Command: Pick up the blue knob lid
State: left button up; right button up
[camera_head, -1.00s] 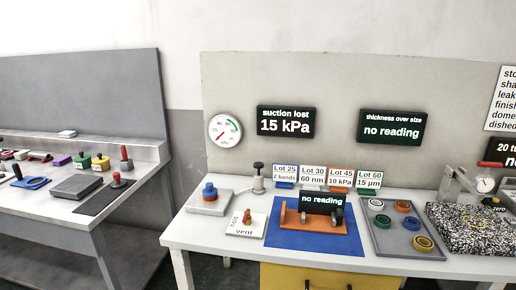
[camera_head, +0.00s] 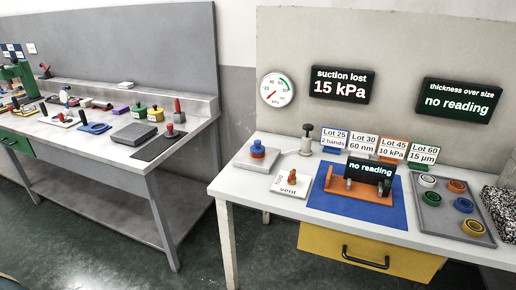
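No object is plainly a blue knob lid, and I cannot tell which blue thing it is. A flat blue piece with a dark upright part (camera_head: 95,127) lies on the left bench. A blue ring (camera_head: 463,205) lies in a grey tray (camera_head: 428,215) on the right table. Neither of my grippers is in view.
The grey left bench (camera_head: 188,137) holds several tools and small pots. The white right table (camera_head: 228,188) carries an orange bracket (camera_head: 362,193) on a blue mat (camera_head: 393,213), above a yellow drawer (camera_head: 322,242). Open floor (camera_head: 195,262) shows between them.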

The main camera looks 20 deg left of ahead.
aim_at(257, 148)
jog(key=j+z, duration=0.1)
jog(key=z, duration=0.25)
jog(key=j+z, duration=0.1)
jog(key=z, duration=0.3)
jog(key=j+z, duration=0.3)
jog(key=j, duration=0.25)
jog(key=j+z, duration=0.35)
jog(key=j, duration=0.15)
jog(key=j+z, duration=0.1)
jog(key=j, duration=0.25)
jog(key=k+j, duration=0.15)
jog(key=j, duration=0.2)
jog(key=j+z, duration=0.15)
jog(key=j, duration=0.25)
